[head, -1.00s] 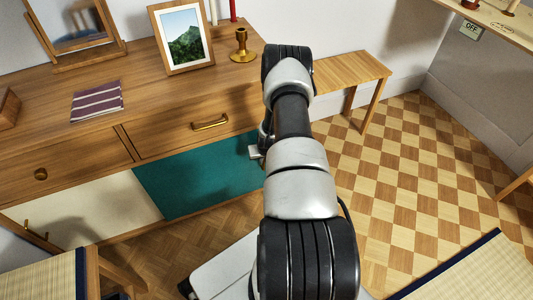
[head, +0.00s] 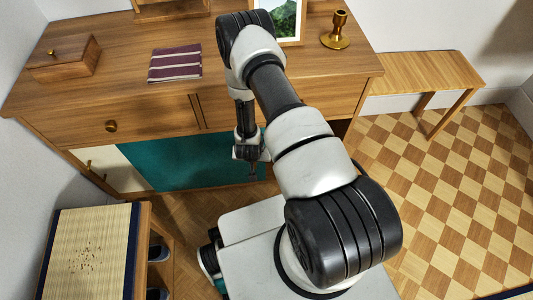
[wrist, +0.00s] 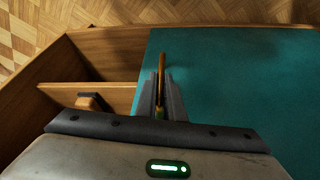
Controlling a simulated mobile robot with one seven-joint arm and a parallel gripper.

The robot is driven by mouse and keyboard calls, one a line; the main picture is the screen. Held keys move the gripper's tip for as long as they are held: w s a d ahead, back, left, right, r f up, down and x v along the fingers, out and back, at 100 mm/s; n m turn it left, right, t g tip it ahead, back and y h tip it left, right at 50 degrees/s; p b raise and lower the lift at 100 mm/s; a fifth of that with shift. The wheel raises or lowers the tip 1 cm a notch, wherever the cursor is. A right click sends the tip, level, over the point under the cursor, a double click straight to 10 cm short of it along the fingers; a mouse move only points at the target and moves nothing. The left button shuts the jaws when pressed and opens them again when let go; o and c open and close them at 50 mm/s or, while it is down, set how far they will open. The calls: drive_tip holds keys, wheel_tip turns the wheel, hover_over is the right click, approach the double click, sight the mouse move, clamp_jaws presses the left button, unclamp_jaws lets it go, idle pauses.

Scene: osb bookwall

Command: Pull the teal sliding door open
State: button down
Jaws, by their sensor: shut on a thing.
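The teal sliding door (head: 185,163) is in the lower front of the wooden cabinet (head: 150,118), left of my gripper (head: 253,172) in the head view. In the wrist view the teal door (wrist: 235,85) fills the right side. There my gripper (wrist: 161,95) is shut on the door's upright brass handle (wrist: 161,68), close to the door's edge. Beside that edge the cabinet stands open, showing an inner shelf (wrist: 115,98) and a small dark-and-brown thing (wrist: 92,102) that I cannot identify. My arm hides part of the opening in the head view.
A cream panel (head: 112,168) shows left of the teal door. A stool with a woven top (head: 90,250) stands at the lower left, a low bench (head: 425,72) at the right. A wooden box (head: 65,58), striped cloth (head: 175,64) and brass candlestick (head: 340,32) are on the cabinet top.

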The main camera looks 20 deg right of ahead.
drive_tip(key=shift+w+a, duration=0.2)
drive_tip(key=shift+a, duration=0.7)
drive_tip(key=c, duration=1.9)
unclamp_jaws()
drive_tip(key=shift+o, duration=0.2)
drive_tip(key=p+v, duration=0.4)
drive_tip(key=v, duration=1.3)
drive_tip(key=shift+r+p, duration=0.15)
drive_tip(key=shift+p, duration=0.15)
drive_tip(key=shift+s, duration=0.15)
